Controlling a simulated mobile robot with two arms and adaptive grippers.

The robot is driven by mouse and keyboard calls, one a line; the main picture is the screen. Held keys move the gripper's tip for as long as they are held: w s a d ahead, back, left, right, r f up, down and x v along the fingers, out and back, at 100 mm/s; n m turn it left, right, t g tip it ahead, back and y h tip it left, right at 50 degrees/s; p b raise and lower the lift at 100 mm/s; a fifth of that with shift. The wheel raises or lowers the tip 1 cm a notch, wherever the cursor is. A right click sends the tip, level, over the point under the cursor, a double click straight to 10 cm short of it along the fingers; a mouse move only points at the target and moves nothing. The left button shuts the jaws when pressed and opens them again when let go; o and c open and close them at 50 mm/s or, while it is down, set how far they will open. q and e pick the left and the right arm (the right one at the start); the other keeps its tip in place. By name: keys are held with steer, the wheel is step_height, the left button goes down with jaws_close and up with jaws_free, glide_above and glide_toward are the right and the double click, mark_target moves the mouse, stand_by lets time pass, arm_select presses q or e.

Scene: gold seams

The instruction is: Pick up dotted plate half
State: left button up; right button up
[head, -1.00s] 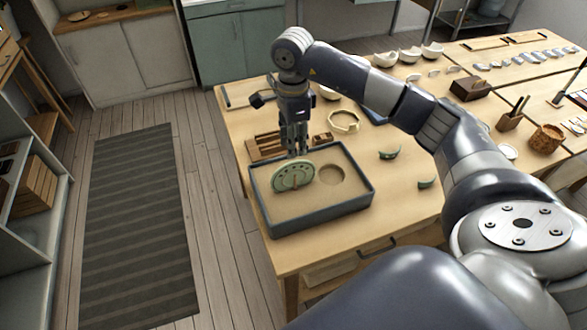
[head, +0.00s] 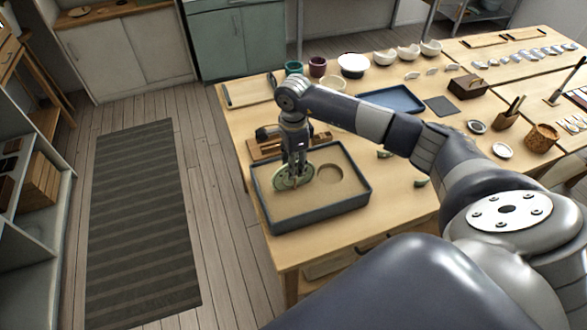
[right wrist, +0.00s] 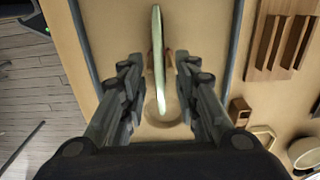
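The pale green dotted plate (head: 280,184) stands upright on edge in the sand of a grey-rimmed tray (head: 330,207). I cannot tell from its outline whether it is a half. My right gripper (head: 295,180) is lowered in front of its upper part and hides some of it. In the right wrist view the plate (right wrist: 158,45) shows edge-on, as a thin strip between the two fingers (right wrist: 157,78). The fingers are apart, with a gap on each side of it. My left gripper is out of view.
A round hollow (head: 330,173) lies in the sand right of the plate. A slotted wooden rack (head: 264,149) stands behind the tray. Small green shards (head: 421,182) lie to the right. Bowls (head: 354,65) and a blue tray (head: 392,99) are farther back.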

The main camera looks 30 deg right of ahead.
jaws_close()
steer(key=shift+r, duration=0.15)
